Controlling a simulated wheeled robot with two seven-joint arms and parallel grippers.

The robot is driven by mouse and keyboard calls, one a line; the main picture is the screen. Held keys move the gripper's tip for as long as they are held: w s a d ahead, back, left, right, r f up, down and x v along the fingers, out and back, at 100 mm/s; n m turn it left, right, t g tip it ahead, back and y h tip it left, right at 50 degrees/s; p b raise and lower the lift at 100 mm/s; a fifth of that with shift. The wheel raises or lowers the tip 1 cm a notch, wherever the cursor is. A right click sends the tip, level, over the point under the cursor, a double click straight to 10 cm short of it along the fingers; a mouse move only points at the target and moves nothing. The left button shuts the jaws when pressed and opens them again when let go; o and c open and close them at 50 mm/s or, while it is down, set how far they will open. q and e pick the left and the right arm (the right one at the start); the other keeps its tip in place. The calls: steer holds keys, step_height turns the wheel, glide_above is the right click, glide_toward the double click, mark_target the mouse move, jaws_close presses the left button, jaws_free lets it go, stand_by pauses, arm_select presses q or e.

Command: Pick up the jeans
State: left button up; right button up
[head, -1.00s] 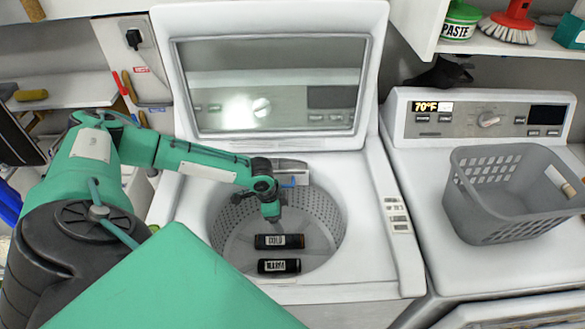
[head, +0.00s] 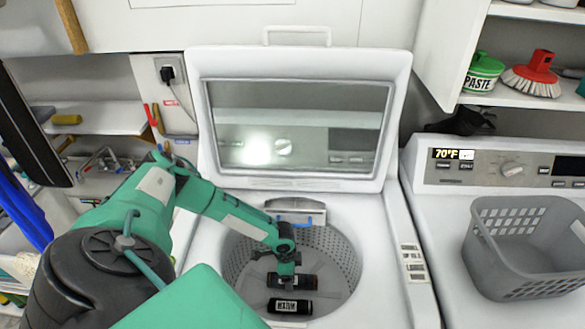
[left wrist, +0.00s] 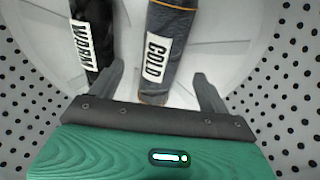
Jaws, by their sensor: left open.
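Two dark rolled cloth items lie in the drum (head: 238,262) of the open washer. One, dark grey-blue with orange stitching and a COLD label, looks like rolled jeans (left wrist: 166,22); in the head view this roll (head: 308,282) is partly hidden by my gripper. The other is a black roll (left wrist: 90,12) beside it, also seen nearer the front (head: 290,306), with a white label. My left gripper (left wrist: 158,80) is open, its fingers on either side of the jeans' near end; contact cannot be told. In the head view the gripper (head: 287,280) is down inside the drum. My right gripper is not in view.
The washer's raised lid (head: 300,180) stands behind the drum. The perforated drum wall closely surrounds my gripper. A grey basket (head: 525,245) sits on the machine at right (head: 440,215). A shelf with a green paste tub (head: 482,72) and red brush (head: 535,75) is above right.

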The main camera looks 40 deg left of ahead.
arm_select(q)
steer(key=shift+w+d+f, duration=0.1)
steer(key=shift+w+f, duration=0.05)
steer(key=shift+f, duration=0.75)
steer(key=shift+w+f, duration=0.1)
steer(key=shift+f, duration=0.8)
steer(key=c, duration=1.3)
